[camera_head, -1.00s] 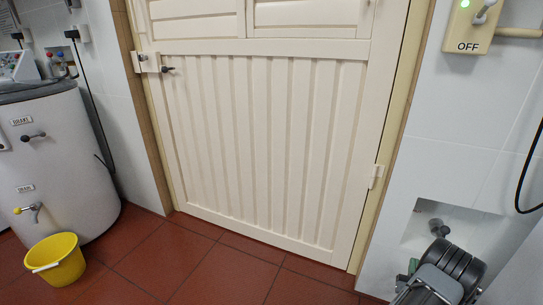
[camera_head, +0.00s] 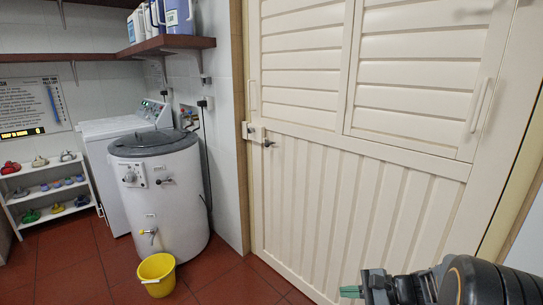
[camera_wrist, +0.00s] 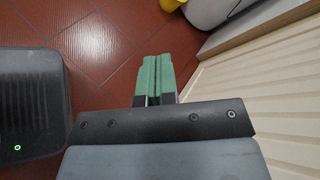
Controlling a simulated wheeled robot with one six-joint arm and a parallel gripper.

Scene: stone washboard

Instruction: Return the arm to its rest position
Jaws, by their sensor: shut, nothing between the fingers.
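My gripper (camera_head: 352,291) shows at the bottom right of the head view, in front of the cream door. It also shows in the wrist view (camera_wrist: 155,78), where its two green fingers lie side by side with nothing between them. The fingers point over the red tiled floor. The rest of my arm runs out of the head view at the lower right.
The cream slatted door (camera_head: 340,170) stands close on the right, with a latch (camera_head: 259,135) at its left edge. A white drum washer (camera_head: 160,195) and a yellow bucket (camera_head: 157,273) stand left of it. A shoe rack (camera_head: 50,195) is farther left. Red floor (camera_head: 70,270) is clear at lower left.

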